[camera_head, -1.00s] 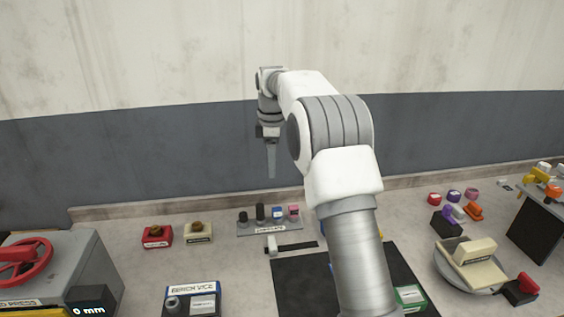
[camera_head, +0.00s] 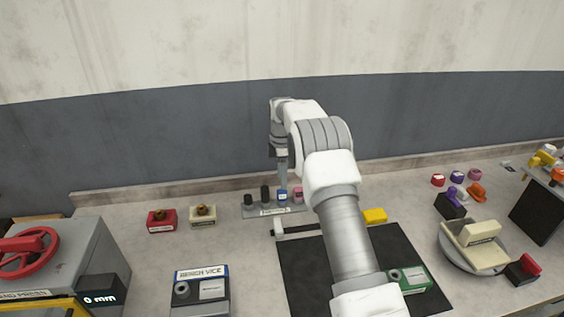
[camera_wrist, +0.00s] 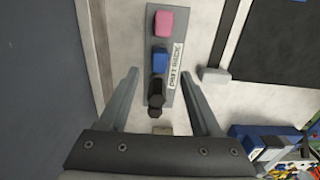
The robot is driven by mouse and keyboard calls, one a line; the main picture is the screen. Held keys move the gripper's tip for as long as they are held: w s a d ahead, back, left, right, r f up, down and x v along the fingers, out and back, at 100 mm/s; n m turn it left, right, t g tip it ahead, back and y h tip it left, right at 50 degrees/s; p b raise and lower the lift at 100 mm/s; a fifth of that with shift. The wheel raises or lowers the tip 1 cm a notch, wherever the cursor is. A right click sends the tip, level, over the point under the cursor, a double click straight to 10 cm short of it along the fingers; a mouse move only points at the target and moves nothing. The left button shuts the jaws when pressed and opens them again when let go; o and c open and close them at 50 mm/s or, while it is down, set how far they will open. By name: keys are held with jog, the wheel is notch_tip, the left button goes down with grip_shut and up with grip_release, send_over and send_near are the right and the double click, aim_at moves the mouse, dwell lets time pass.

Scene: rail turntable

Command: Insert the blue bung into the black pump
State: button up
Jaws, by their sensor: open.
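The blue bung (camera_head: 282,195) stands in the part rack (camera_head: 262,212) at the back of the bench, between a black piece and a pink piece. In the wrist view the blue bung (camera_wrist: 160,60) lies just beyond the line of the fingertips. My gripper (camera_head: 283,182) points down over the rack, open and empty; in the wrist view its fingers (camera_wrist: 159,76) are spread to either side of the row. A black block (camera_head: 449,206) with a purple part stands at the right; I cannot tell whether it is the black pump.
In the rack are also a pink piece (camera_wrist: 165,22) and dark pegs (camera_wrist: 156,92). A black mat (camera_head: 310,270) lies in front, with a yellow block (camera_head: 374,215) and a green box (camera_head: 418,279). A turntable (camera_head: 456,258) stands right, a bench vice (camera_head: 200,294) and press left.

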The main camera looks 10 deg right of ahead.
aim_at(282, 196)
notch_tip(282, 196, down, 9)
jog(key=shift+r+p, duration=0.1)
jog(key=shift+p, duration=0.25)
jog(key=shift+c, duration=0.3)
grip_shut()
